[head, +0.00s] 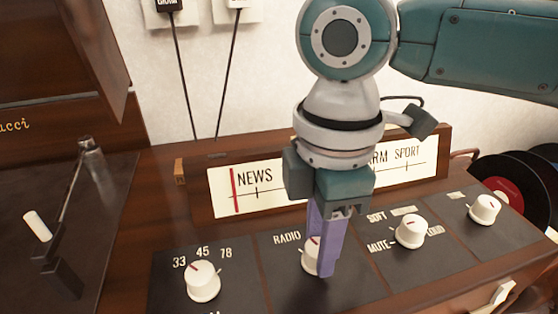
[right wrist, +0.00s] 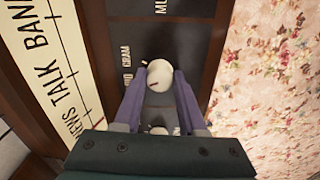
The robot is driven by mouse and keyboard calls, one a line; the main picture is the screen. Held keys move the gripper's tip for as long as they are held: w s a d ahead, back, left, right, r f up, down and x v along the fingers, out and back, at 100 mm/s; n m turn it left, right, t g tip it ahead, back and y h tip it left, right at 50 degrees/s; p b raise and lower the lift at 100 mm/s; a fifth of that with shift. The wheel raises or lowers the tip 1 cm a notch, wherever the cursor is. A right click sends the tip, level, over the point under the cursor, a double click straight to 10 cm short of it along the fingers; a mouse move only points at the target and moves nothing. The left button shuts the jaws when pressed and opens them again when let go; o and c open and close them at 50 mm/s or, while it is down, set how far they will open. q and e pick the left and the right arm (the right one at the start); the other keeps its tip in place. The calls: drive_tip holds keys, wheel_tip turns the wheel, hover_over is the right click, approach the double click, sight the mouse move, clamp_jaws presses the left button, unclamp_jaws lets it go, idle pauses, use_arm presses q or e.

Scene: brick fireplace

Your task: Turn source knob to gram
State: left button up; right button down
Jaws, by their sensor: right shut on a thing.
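The source knob (head: 309,257) is a white round knob on the dark front panel, below the "RADIO" label. My right gripper (head: 318,264) comes down from above with purple fingers shut on it, one on each side, hiding part of it and the "GRAM" label in the head view. A red mark shows near the knob's top. In the right wrist view the knob (right wrist: 160,78) sits between the two fingertips (right wrist: 160,72), and the "GRAM" label (right wrist: 126,68) can be read beside it. The exact knob angle is hard to tell. My left gripper is not in view.
The speed knob (head: 202,281) is to the left, the mute/loud knob (head: 410,231) and another white knob (head: 485,209) to the right. A lit tuning dial (head: 257,191) stands behind. A turntable arm (head: 74,190) is at left, records (head: 505,190) at far right.

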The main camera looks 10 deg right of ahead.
drive_tip(key=m+p, duration=0.1)
drive_tip(key=p, duration=0.1)
drive_tip(key=m+p, duration=0.4)
drive_tip(key=p, duration=0.1)
drive_tip(key=shift+s+r, duration=0.15)
drive_tip(key=shift+r, duration=0.15)
drive_tip(key=m+p, duration=0.2)
drive_tip(key=m, duration=0.2)
drive_tip(key=shift+f+p, duration=0.15)
drive_tip(key=shift+p, duration=0.2)
drive_tip(key=shift+a+m+p, duration=0.1)
drive_tip(key=shift+m+p, duration=0.2)
drive_tip(key=shift+m, duration=0.3)
drive_tip(key=shift+f, duration=0.1)
drive_tip(key=shift+c, duration=2.4)
unclamp_jaws()
wheel_tip(320, 180, up, 10)
drive_tip(key=p, duration=0.5)
